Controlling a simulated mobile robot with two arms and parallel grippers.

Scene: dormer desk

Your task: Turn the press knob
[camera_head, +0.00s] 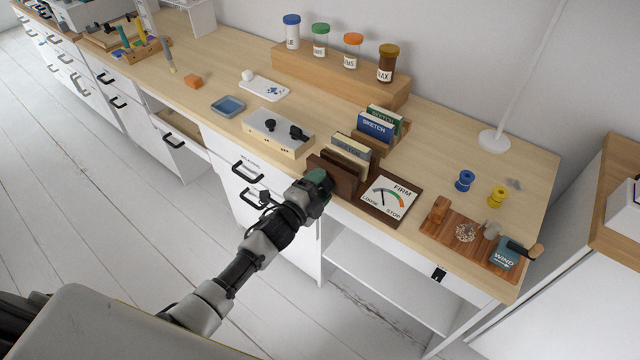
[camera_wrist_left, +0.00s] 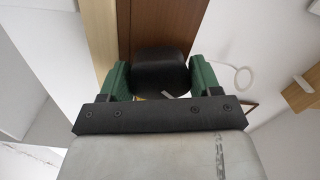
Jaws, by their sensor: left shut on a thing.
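The press (camera_head: 346,182) is a dark brown wooden frame at the front edge of the desk, with books in it. Its dial board (camera_head: 391,198) reads LOOSE, FIRM and STOP, and the dark needle points up and left. The press knob (camera_wrist_left: 160,68) is black and round with a pale mark on its lower edge in the left wrist view. My left gripper (camera_head: 320,181) is at the front of the press, its green fingers shut on the knob from both sides. In the head view the gripper hides the knob. My right gripper is not in view.
Upright books (camera_head: 376,128) stand behind the press. A pale box with black knobs (camera_head: 277,134) is to the left. A wooden board (camera_head: 470,242) with a WIND box (camera_head: 506,255) lies to the right. Jars stand on a wooden riser (camera_head: 340,82) at the back.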

